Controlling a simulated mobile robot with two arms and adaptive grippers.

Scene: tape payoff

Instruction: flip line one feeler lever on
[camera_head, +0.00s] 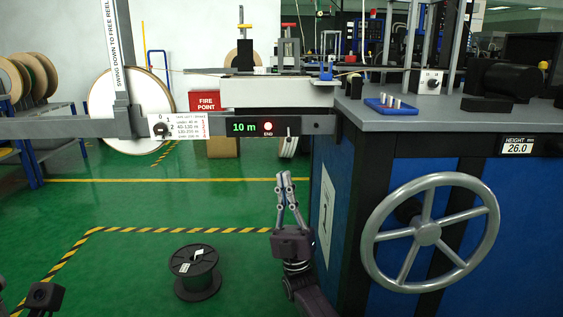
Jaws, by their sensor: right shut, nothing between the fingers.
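A small pale lever (288,131) stands out from the front of the dark control bar (308,125), just right of the lit green "10 m" display (245,127) and the red END lamp. It looks close to upright, but it is too small to tell its exact setting. My right gripper (284,175) points up below this lever, its fingers together and empty. A clear gap shows in the picture between fingertips and lever. Dark parts of my left arm (42,297) show at the lower left corner; its fingers cannot be made out.
The blue machine cabinet (337,260) with a grey handwheel (428,233) stands close at the right. A grey arm (60,127) with a dial plate (178,126) extends left. A black spool (195,270) lies on the green floor. The floor left of my right gripper is mostly free.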

